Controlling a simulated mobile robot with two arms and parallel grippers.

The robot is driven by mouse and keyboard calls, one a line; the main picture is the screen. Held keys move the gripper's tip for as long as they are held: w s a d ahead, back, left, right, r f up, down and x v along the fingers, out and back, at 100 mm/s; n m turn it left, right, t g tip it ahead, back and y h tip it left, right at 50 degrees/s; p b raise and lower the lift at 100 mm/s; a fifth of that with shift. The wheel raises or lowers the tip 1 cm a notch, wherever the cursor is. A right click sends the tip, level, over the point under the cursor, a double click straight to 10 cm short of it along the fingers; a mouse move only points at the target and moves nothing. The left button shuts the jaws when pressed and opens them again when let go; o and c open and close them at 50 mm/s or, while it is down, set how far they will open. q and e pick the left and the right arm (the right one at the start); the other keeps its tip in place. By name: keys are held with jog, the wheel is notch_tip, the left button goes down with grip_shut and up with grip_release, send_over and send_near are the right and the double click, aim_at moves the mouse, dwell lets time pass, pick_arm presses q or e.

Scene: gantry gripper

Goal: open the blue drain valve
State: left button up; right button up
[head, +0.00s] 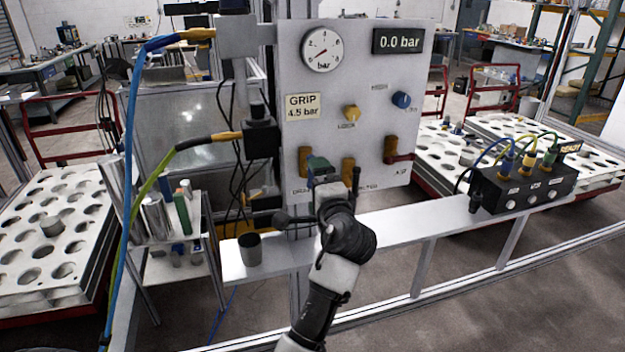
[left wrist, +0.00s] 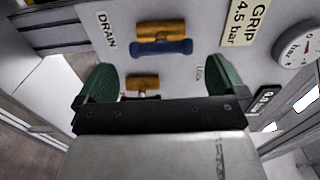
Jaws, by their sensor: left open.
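The blue drain valve handle (left wrist: 162,48) lies along its brass body (left wrist: 160,30) in the left wrist view, near the DRAIN label (left wrist: 106,28). My left gripper (head: 320,172) is in front of the panel's lower part, close to this valve. Its green fingers stand wide apart in the left wrist view (left wrist: 160,86), empty. The blue handle shows beyond them, toward the picture's top. A second brass valve (left wrist: 142,83) appears between the fingers.
The panel (head: 340,75) carries a gauge (head: 322,50), a 0.0 bar display (head: 398,41), a yellow knob (head: 352,113), a blue knob (head: 401,99) and a red-handled valve (head: 391,150). A dark cup (head: 250,249) stands on the ledge. A black connector block (head: 525,187) is at right.

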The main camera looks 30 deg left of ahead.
pick_arm(q)
jog(key=shift+b+v, duration=0.35)
jog(key=shift+v, duration=2.05)
